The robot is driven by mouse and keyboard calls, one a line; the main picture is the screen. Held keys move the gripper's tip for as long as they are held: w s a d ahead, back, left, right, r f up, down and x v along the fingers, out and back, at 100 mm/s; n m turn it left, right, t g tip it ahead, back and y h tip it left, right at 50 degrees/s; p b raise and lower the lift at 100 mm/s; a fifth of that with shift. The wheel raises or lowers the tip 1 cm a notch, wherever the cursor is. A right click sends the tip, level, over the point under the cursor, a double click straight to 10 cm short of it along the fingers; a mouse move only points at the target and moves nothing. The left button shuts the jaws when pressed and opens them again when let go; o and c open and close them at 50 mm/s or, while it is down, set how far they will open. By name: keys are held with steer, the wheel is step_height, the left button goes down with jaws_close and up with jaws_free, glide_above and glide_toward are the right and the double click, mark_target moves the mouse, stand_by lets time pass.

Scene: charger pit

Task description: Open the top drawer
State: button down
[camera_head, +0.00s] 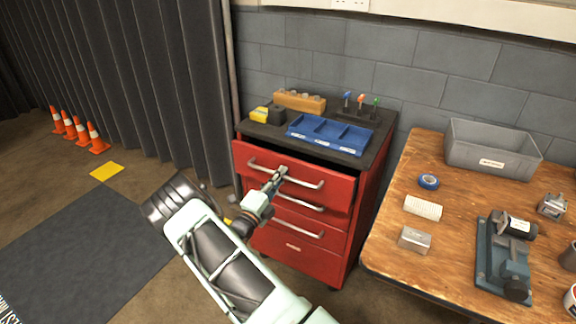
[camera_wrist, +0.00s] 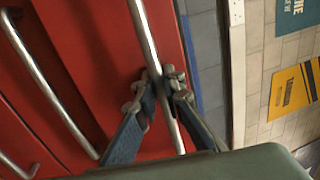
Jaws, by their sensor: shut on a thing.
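The top drawer (camera_head: 325,188) of the red cabinet (camera_head: 352,225) stands pulled out a little, with a dark gap showing under the cabinet top. Its long metal handle (camera_head: 304,183) runs across its front. My gripper (camera_head: 279,174) is at the handle, near its middle. In the wrist view my gripper (camera_wrist: 163,92) has its two fingers on either side of the handle bar (camera_wrist: 147,38) and is shut on it. The lower drawers' handles (camera_wrist: 42,75) show to the left in the wrist view. The drawer's inside is mostly hidden.
The cabinet top holds a blue tray (camera_head: 328,134), a yellow item (camera_head: 260,114) and a rack of small tools (camera_head: 358,108). A wooden table (camera_head: 385,240) with several items stands close on the right. Open floor (camera_head: 130,178) and traffic cones (camera_head: 96,139) lie to the left.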

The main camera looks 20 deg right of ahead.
steer(key=r+p+v, duration=0.3)
steer(key=r+v, duration=0.1)
steer(key=v, duration=1.7)
steer(key=shift+v, duration=0.8)
steer(key=shift+r, duration=0.2)
steer(key=c, duration=2.3)
jaws_free()
steer(key=v, duration=1.2)
